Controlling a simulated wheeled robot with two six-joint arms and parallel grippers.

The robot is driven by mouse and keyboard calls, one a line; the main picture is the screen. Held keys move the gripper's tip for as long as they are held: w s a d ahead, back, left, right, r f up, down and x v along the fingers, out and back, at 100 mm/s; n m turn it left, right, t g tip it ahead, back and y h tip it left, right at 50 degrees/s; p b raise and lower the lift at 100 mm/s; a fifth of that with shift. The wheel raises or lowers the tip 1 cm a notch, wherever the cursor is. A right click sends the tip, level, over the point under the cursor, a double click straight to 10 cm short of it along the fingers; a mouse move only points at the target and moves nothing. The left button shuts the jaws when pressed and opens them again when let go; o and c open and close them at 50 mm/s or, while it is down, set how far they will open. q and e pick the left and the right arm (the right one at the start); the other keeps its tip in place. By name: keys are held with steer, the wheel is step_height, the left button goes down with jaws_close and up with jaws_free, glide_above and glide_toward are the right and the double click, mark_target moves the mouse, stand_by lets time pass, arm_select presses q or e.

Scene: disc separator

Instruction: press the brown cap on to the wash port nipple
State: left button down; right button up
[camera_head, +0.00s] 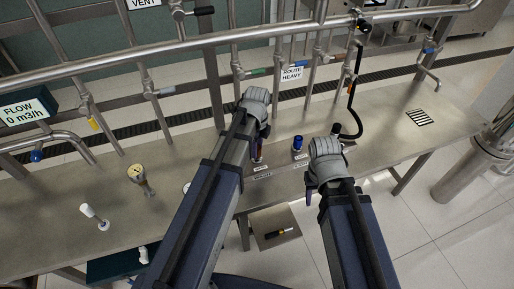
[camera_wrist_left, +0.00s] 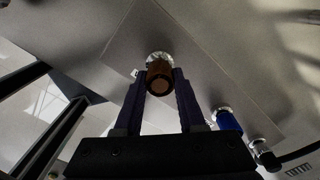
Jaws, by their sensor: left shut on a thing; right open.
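The brown cap (camera_wrist_left: 158,79) sits between the two fingers of my left gripper (camera_wrist_left: 160,82), which is shut on it. Directly behind the cap in the left wrist view is a round silvery fitting (camera_wrist_left: 158,57), likely the wash port nipple. The cap overlaps it in line, but I cannot tell whether it is seated. In the head view my left gripper (camera_head: 257,154) points down at the bench, and its arm hides most of the cap and the nipple. My right gripper (camera_head: 310,197) is open and apart, near the bench's front edge.
A blue-capped fitting (camera_head: 297,144) stands right of my left gripper; it also shows in the left wrist view (camera_wrist_left: 228,120). A black-capped fitting (camera_wrist_left: 265,155) lies beyond it. Pipes run behind.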

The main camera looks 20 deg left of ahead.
arm_select(q)
steer(key=shift+f+b, duration=0.45)
steer(key=shift+f, duration=0.1)
steer(key=shift+r, duration=0.1)
steer(key=shift+c, duration=2.1)
jaws_free()
steer(key=shift+r, duration=0.1)
step_height(320, 180, up, 8)
steer(key=p, duration=0.8)
steer(key=shift+f, duration=0.2)
steer(key=shift+r, duration=0.1)
step_height(320, 180, up, 4)
steer(key=p, duration=0.4)
